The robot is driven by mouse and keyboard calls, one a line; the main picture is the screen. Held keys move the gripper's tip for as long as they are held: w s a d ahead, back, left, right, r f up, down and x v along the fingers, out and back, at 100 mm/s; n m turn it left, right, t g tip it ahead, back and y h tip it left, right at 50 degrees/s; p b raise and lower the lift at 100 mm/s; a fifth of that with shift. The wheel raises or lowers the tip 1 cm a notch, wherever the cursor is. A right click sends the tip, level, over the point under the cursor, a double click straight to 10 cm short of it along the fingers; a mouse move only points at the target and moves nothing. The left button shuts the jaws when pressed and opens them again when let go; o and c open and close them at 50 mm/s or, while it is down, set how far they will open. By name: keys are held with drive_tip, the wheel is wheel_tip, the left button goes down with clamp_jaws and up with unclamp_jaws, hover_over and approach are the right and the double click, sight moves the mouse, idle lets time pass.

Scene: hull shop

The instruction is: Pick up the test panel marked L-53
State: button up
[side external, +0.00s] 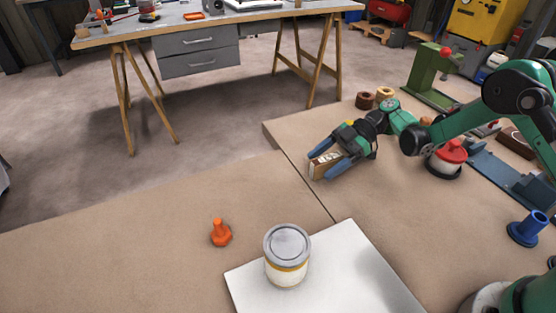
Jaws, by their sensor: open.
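A small brown block-like panel (320,166) with a white label and dark characters stands near the left edge of the right-hand bench section. The characters look turned over and are too small to read surely as L-53. My gripper (324,160) is open, with its blue fingers on either side of this panel. I cannot tell whether either finger touches it.
A lidded can (287,255) stands on a white board (350,265) at the front, with an orange cone-shaped piece (221,233) to its left. A red-topped container (447,159), brown rings (366,100), a green stand (434,76) and a blue flanged piece (527,228) are at the right. The left bench is mostly clear.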

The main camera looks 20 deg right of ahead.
clamp_jaws()
